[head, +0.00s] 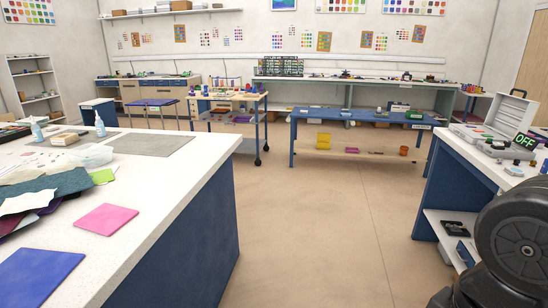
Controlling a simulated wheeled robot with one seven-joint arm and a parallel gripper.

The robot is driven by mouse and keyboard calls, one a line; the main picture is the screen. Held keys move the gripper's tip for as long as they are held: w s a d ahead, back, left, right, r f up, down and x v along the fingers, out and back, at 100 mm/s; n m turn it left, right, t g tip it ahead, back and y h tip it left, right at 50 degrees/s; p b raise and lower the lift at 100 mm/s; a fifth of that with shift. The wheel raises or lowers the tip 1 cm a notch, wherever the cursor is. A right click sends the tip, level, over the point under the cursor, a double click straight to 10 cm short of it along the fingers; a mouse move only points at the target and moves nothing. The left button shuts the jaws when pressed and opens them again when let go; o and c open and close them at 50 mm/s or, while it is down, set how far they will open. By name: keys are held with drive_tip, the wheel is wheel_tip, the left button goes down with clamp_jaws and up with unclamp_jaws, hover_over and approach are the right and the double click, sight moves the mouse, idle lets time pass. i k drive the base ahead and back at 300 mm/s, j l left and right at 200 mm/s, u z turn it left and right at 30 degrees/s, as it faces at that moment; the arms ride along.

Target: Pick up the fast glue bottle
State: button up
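Two small pale-blue bottles with narrow tops stand upright on the white counter at the left: one (100,126) near its back edge, the other (36,130) farther left. Their labels are too small to read, so I cannot tell whether either is the fast glue bottle. Several small coloured containers stand on a wheeled cart (232,97) farther back, also too small to identify. A dark, rounded part of my arm fills the lower right corner. My gripper's fingers are not in view.
The white counter (160,195) holds coloured glass sheets, including a pink sheet (107,219) and a blue sheet (38,277). A low blue table (350,116) stands across the room. A right bench (470,150) carries an open case and an "OFF" display. The middle floor (315,230) is clear.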

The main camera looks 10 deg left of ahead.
sight(100, 128)
drive_tip(key=i+u, duration=0.1)
drive_tip(key=i, duration=0.85)
drive_tip(key=i+l+u, duration=0.1)
drive_tip(key=i, duration=0.85)
drive_tip(key=i+u, duration=0.75)
drive_tip(key=i+l+u, duration=0.2)
drive_tip(key=u, duration=0.15)
drive_tip(key=i+u, duration=0.25)
drive_tip(key=u, duration=0.15)
drive_tip(key=i+l+u, duration=0.15)
drive_tip(key=u, duration=0.25)
drive_tip(key=i+l+u, duration=0.25)
drive_tip(key=u, duration=0.15)
